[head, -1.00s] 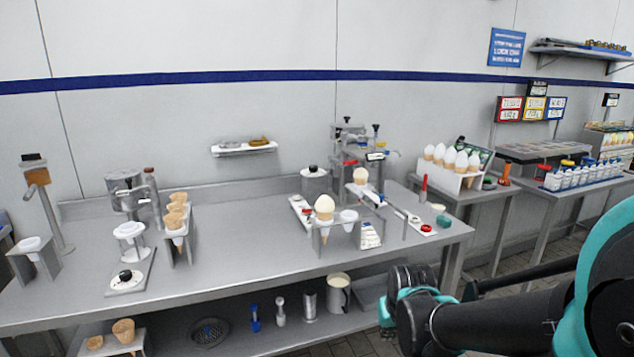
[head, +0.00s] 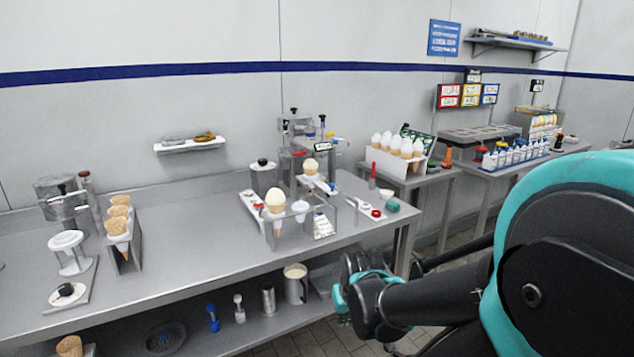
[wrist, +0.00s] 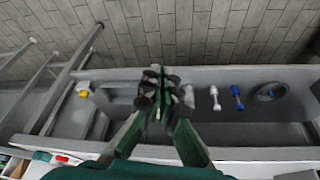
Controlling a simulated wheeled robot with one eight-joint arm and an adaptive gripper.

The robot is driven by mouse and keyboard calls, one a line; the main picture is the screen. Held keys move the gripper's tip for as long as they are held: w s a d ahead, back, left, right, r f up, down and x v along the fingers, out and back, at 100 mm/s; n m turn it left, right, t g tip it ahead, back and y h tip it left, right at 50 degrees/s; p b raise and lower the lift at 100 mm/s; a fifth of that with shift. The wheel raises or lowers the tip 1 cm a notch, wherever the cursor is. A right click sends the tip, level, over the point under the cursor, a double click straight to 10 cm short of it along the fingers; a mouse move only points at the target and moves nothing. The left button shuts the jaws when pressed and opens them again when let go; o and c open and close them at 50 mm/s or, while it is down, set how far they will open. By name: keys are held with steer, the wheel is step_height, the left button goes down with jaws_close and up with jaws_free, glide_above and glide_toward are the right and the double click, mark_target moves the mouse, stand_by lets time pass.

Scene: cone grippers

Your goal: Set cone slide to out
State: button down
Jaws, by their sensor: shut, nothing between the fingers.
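A slide-like fixture (head: 347,203) stands at the right end of the steel counter, with a red knob (head: 376,213) at its front end. My gripper (head: 346,288) is shut and empty, below and in front of the counter's right end, apart from the fixture. In the wrist view my gripper (wrist: 160,82) points down over the lower shelf.
The steel counter (head: 190,250) has bare room left of the clear stand (head: 272,230) with a scooped cone. Its lower shelf holds a jug (head: 295,284), a metal cup (head: 268,300) and small blue and white tools. Further tables with cones and bottles stand at the right.

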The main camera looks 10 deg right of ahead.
stand_by(0.4)
steer(key=c, duration=2.1)
jaws_free()
steer(key=shift+w, duration=0.1)
steer(key=o, duration=0.7)
steer(key=w+r, duration=0.5)
steer(key=w, duration=0.1)
steer(key=w+d+r+m, duration=0.1)
steer(key=w+r, duration=0.4)
steer(key=w, duration=0.2)
steer(key=w+r+m, duration=0.1)
steer(key=w+r, duration=0.4)
steer(key=w, duration=0.1)
steer(key=shift+w+d+r+h, duration=0.1)
steer(key=shift+w+d+h, duration=0.25)
steer(key=shift+h, duration=0.05)
steer(key=shift+o, duration=0.2)
step_height(320, 180, up, 19)
steer(key=m+h, duration=0.1)
steer(key=m, duration=0.2)
glide_above(332, 184)
steer(key=s+a, duration=0.3)
steer(key=s, duration=0.3)
steer(key=x, duration=1.6)
steer(key=shift+d, duration=0.15)
jaws_close()
